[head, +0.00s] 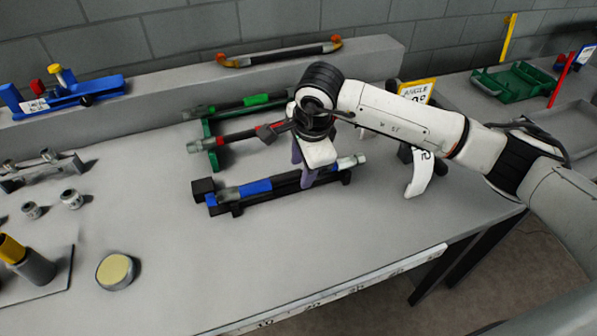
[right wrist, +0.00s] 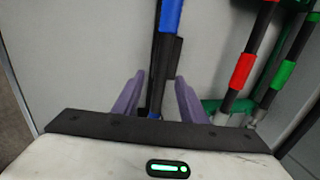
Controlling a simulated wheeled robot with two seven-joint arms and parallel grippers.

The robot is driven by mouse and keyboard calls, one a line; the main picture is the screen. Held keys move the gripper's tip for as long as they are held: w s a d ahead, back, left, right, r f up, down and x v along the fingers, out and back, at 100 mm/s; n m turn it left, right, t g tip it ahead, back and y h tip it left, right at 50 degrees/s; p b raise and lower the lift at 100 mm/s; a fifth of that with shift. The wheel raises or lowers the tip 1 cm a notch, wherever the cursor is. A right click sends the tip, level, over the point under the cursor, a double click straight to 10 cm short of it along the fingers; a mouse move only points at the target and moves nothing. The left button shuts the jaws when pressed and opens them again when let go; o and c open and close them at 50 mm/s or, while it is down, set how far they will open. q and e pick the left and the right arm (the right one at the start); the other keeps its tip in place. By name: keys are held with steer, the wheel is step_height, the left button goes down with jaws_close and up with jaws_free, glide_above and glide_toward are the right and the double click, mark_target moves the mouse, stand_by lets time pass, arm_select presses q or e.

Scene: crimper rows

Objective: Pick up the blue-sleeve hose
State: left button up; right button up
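The blue-sleeve hose (head: 256,187) lies on a black rack (head: 205,188) on the grey table. It has a dark body, a blue sleeve toward its left and a metal end (head: 352,161) at right. My right gripper (head: 303,170) is over the hose, right of the blue sleeve, pointing down. In the right wrist view, its purple fingers (right wrist: 159,80) stand apart on either side of the dark hose body, with gaps visible beside it. The blue sleeve (right wrist: 171,15) shows beyond the fingertips. My left gripper is not in view.
A red-sleeve hose (head: 238,136) and a green-sleeve hose (head: 255,100) lie on a green rack behind. An orange-ended hose (head: 280,55) rests on the back ledge. Small metal fittings (head: 71,199) and a yellow-topped round piece (head: 117,270) are at left. The front middle table is clear.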

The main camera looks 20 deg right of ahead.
steer(key=shift+x, duration=0.95)
steer(key=shift+c, duration=0.5)
jaws_close()
steer(key=shift+w+r, duration=0.1)
steer(key=shift+r, duration=0.05)
